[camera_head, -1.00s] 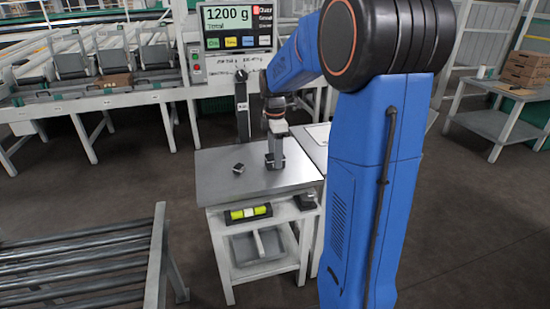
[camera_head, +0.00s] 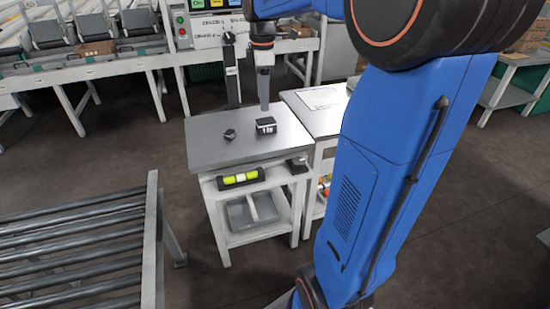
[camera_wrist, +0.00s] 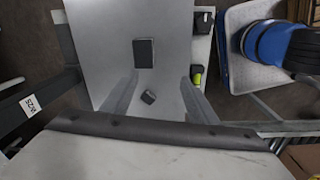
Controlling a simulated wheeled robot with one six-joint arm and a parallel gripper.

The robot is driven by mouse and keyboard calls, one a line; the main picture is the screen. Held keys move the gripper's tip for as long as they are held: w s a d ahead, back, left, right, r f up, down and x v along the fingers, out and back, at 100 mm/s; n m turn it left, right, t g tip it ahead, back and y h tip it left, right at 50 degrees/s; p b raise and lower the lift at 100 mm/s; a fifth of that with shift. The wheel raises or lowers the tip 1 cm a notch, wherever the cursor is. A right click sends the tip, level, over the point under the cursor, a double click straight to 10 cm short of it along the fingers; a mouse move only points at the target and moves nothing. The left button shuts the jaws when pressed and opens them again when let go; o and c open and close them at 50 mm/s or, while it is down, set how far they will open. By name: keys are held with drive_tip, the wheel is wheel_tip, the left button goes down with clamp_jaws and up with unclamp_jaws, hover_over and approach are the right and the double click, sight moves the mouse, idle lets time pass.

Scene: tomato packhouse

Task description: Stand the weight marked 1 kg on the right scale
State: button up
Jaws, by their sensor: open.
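A dark block-shaped weight (camera_head: 266,126) with a white marking too small to read stands on a steel-topped plate (camera_head: 205,150). A smaller dark weight (camera_head: 229,134) lies to its left. My gripper (camera_head: 264,106) is just above and behind the block, pointing down and empty. In the wrist view the jaws (camera_wrist: 159,80) are spread apart; the block (camera_wrist: 144,52) shows beyond them and the small weight (camera_wrist: 149,97) shows between them. I cannot tell from these frames whether this plate is the right scale.
A yellow-green level-like thing (camera_head: 240,178) and a grey bin (camera_head: 250,210) are under the plate. A pale-topped table (camera_head: 320,118) with a white sheet stands to the right. A dark post (camera_head: 231,70) rises behind. A roller conveyor (camera_head: 75,245) is at front left.

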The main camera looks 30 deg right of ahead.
drive_tip(key=s+a+f+m+t, duration=0.1)
drive_tip(key=s+a+f+m, duration=0.2)
drive_tip(key=s, duration=0.5)
drive_tip(key=s+a+f+m+t, duration=0.1)
drive_tip(key=s+a+f+m, duration=0.2)
drive_tip(key=s, duration=0.6)
drive_tip(key=s+a+f+m+t, duration=0.2)
drive_tip(key=s+a+m, duration=0.4)
drive_tip(key=s, duration=0.3)
drive_tip(key=shift+a+f+m, duration=0.2)
drive_tip(key=shift+f+m, duration=0.2)
drive_tip(key=shift+f, duration=0.05)
